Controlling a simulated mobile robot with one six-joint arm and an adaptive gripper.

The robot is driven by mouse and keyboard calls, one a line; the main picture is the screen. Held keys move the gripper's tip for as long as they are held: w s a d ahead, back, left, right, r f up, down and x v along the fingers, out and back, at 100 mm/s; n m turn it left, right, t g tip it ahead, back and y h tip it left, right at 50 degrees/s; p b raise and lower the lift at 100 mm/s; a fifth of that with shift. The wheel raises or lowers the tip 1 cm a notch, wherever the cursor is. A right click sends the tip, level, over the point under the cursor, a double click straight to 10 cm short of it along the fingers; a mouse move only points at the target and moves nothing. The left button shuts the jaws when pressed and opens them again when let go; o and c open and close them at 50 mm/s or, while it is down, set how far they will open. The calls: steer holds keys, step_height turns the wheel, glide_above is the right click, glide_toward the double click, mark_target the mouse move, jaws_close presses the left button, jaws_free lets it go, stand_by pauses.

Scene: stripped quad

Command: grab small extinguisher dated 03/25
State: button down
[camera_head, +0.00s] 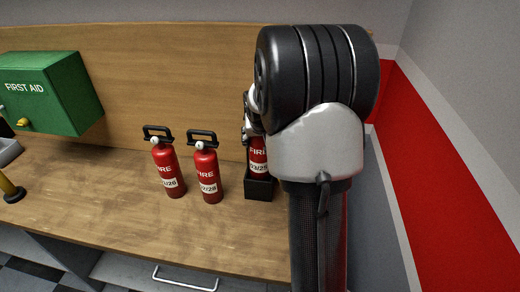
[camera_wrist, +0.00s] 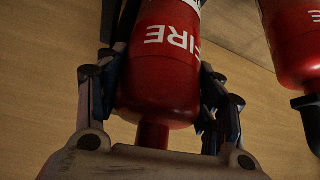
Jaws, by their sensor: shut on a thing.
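A red extinguisher (camera_head: 258,160) with a white FIRE mark and date label stands in a small black holder on the bench, its upper part hidden behind my arm. The date looks like 03/25 but is too small to be sure. My gripper (camera_head: 250,112) is mostly hidden by my wrist at its top. In the wrist view my gripper (camera_wrist: 160,75) is shut on this red extinguisher (camera_wrist: 158,85), one finger on each side, with FIRE upside down. Two similar extinguishers (camera_head: 168,170) (camera_head: 208,175) stand upright to the left with differing date labels.
A black holder (camera_head: 259,190) surrounds the extinguisher's base. A green first aid box (camera_head: 50,95) is at the back left, and a yellow-handled item (camera_head: 10,188) lies at the left edge. Another extinguisher (camera_wrist: 295,45) is close on the right in the wrist view. Bench front is clear.

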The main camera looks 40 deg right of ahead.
steer(key=shift+w+r, duration=0.1)
steer(key=shift+r, duration=0.15)
